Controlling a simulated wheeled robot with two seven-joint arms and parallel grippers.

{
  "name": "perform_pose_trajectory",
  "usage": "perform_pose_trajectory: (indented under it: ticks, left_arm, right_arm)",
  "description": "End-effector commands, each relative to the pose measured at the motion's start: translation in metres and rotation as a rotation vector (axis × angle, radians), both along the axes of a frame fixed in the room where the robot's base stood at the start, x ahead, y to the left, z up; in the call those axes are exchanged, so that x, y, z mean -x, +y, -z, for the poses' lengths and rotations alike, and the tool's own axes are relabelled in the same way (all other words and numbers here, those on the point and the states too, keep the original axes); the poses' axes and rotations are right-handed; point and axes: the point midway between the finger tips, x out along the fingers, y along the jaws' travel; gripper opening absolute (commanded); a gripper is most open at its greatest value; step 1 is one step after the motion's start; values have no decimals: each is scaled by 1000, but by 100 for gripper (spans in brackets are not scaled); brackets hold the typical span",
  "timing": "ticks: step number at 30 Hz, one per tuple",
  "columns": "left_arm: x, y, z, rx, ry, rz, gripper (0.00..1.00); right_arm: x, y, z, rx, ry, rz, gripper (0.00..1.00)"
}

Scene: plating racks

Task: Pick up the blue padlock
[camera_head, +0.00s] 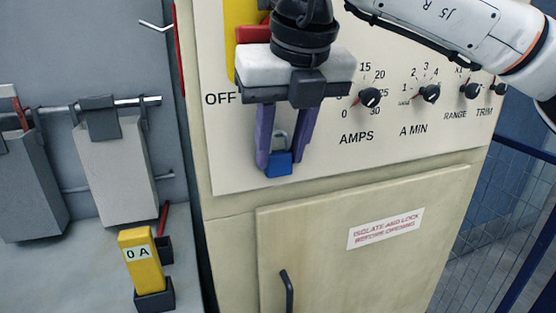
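The blue padlock (279,166) is upright in front of the cream panel, its grey shackle pointing up. My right gripper (280,158) points down over it, with one purple finger on each side of the padlock. The fingertips appear to touch the sides of its blue body, with no clear gap. The gripper's body hides the panel behind it and part of a yellow and red piece above. My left gripper is not in view.
The cream cabinet (230,240) has knobs, a door handle (287,290) and a warning label. At left, grey boxes (115,165) hang on a rail (60,108), above a yellow "0 A" block (142,262). A blue mesh fence (510,210) stands at right.

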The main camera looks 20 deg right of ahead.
Motion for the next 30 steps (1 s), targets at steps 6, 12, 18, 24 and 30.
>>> perform_pose_trajectory:
  ticks: [6, 12, 18, 24, 30]
  left_arm:
    - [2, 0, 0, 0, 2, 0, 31]
    - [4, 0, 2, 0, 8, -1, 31]
    - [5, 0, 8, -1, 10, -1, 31]
    - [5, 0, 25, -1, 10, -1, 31]
    - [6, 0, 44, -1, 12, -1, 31]
  right_arm:
    - [0, 0, -1, 0, -1, 0, 9]
    - [0, 0, -2, 0, -1, 0, 9]
    - [1, 1, -16, 0, -2, -2, 9]
    - [42, -1, -12, 1, -4, -5, 9]
    - [98, -3, -12, 2, -7, -5, 9]
